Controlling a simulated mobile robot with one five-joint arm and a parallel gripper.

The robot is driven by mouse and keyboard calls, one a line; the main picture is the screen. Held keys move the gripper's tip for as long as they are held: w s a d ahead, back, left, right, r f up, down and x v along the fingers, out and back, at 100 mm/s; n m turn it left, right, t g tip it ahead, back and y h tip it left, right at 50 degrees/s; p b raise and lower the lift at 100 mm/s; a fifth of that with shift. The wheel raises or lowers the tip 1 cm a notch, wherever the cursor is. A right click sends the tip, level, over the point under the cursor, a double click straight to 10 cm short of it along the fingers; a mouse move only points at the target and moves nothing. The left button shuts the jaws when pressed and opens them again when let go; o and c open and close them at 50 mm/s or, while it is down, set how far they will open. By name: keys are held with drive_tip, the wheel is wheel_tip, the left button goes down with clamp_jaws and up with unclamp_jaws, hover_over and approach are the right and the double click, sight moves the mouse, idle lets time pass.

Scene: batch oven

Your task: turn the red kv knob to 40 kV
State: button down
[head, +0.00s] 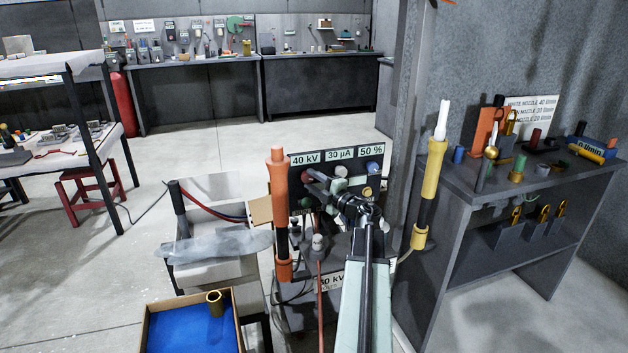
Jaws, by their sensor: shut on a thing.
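The dark control panel (330,156) stands in the middle of the head view, with signs reading 40 kV, 30 µA and 50 % along its top. The red kv knob (309,174) is below the 40 kV sign, at the panel's left side, and shows only in part. My gripper (317,180) reaches it from the right and is shut on it. The gripper covers much of the knob, so its pointer and setting cannot be read.
An orange upright rod (278,210) stands close left of the panel. A yellow and black rod (430,190) stands to the right. A blue-lined box (175,325) with a brass cup is at the lower left. A grey bench (480,188) with tools is at the right.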

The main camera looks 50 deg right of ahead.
drive_tip(key=shift+d, duration=0.1)
idle(0.3)
drive_tip(key=c, duration=0.9)
unclamp_jaws()
drive_tip(key=s+a, duration=0.1)
drive_tip(key=s, duration=0.7)
drive_tip(key=shift+f, duration=0.25)
drive_tip(key=shift+w, duration=0.1)
